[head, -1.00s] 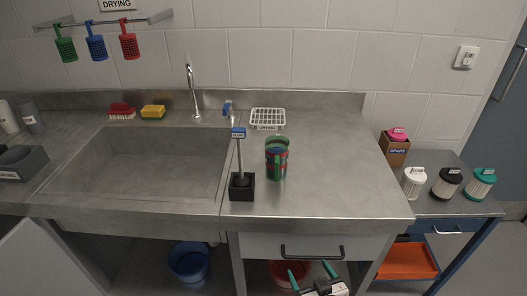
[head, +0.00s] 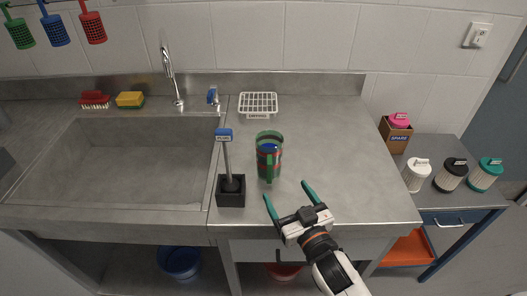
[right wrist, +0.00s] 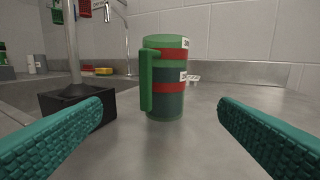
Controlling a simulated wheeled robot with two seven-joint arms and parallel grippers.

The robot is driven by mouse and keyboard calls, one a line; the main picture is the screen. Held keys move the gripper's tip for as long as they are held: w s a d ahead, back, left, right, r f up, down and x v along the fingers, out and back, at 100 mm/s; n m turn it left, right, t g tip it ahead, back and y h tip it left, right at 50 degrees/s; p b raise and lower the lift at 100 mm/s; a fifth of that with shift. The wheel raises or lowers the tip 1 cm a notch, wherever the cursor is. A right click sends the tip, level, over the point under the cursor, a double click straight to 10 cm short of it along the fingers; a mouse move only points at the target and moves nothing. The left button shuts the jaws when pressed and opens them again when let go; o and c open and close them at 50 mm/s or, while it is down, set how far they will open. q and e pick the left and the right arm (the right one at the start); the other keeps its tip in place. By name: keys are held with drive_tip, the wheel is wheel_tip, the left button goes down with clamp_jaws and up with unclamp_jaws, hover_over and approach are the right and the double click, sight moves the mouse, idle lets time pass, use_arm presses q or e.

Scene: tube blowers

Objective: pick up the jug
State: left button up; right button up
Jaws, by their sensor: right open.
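The jug (head: 269,158) is green with red bands and stands upright on the steel counter, right of the sink. In the right wrist view the jug (right wrist: 168,78) is ahead, between my open fingers and apart from them, with its green handle facing me and slightly left. My right gripper (head: 289,197) is open and empty, over the counter's front edge, nearer me than the jug. Its green fingertips (right wrist: 160,110) frame the wrist view. My left gripper is not in view.
A black-based stand (head: 231,190) with a tall rod and blue tag is close left of the jug. A white rack (head: 258,104) sits behind. The sink (head: 125,165) is left. The counter right of the jug is clear.

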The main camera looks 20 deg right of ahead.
sight(274, 166)
drive_tip(key=w, duration=0.3)
drive_tip(key=w+p, duration=0.1)
drive_tip(key=w, duration=0.1)
drive_tip(key=shift+a+r, duration=0.2)
drive_tip(key=shift+a, duration=0.1)
drive_tip(key=shift+w+f, duration=0.1)
drive_tip(key=shift+w, duration=0.25)
drive_tip(key=w+p, duration=0.1)
drive_tip(key=w, duration=0.4)
drive_tip(key=shift+d, duration=0.1)
drive_tip(key=shift+w+f, duration=0.1)
drive_tip(key=shift+w, duration=0.25)
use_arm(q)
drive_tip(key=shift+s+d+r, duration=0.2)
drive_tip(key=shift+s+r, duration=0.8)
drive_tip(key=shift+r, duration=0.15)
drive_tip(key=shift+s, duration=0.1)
use_arm(e)
drive_tip(key=shift+s, duration=0.1)
drive_tip(key=shift+c, duration=0.4)
drive_tip(key=c, duration=0.3)
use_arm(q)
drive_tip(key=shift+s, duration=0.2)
use_arm(e)
drive_tip(key=c, duration=0.9)
